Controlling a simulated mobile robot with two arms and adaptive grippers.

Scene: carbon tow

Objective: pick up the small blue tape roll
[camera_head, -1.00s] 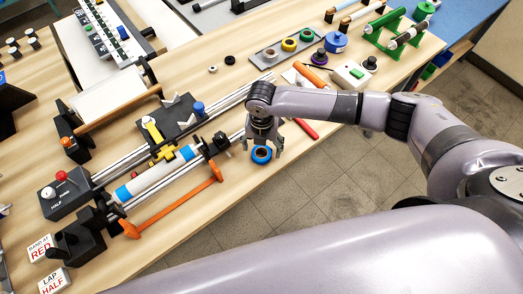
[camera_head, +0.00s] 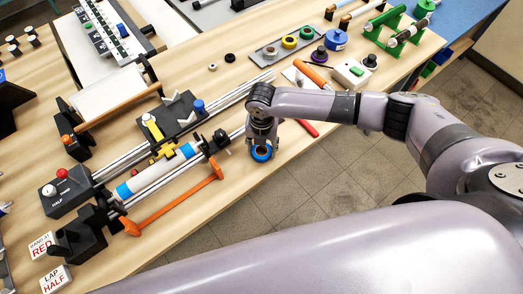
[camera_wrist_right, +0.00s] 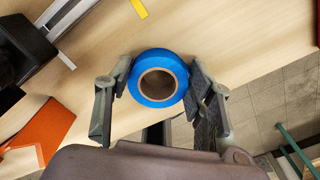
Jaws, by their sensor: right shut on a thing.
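The small blue tape roll (camera_head: 261,154) lies flat near the front edge of the wooden bench, to the right of the tube-winding rig. In the right wrist view the roll (camera_wrist_right: 158,78) is a blue ring with a brown core. My right gripper (camera_head: 261,150) reaches down over it, with one finger on each side. It is shut on the roll, and the wrist view shows the fingers (camera_wrist_right: 160,85) against its left and right sides. My left gripper is not in view.
The rig's orange bar (camera_head: 180,203) and rails lie to the left. A red-handled tool (camera_head: 308,128) lies to the right. A grey tray (camera_head: 285,46) of tape rolls stands behind. The bench's front edge is close, with tiled floor (camera_head: 330,190) beyond.

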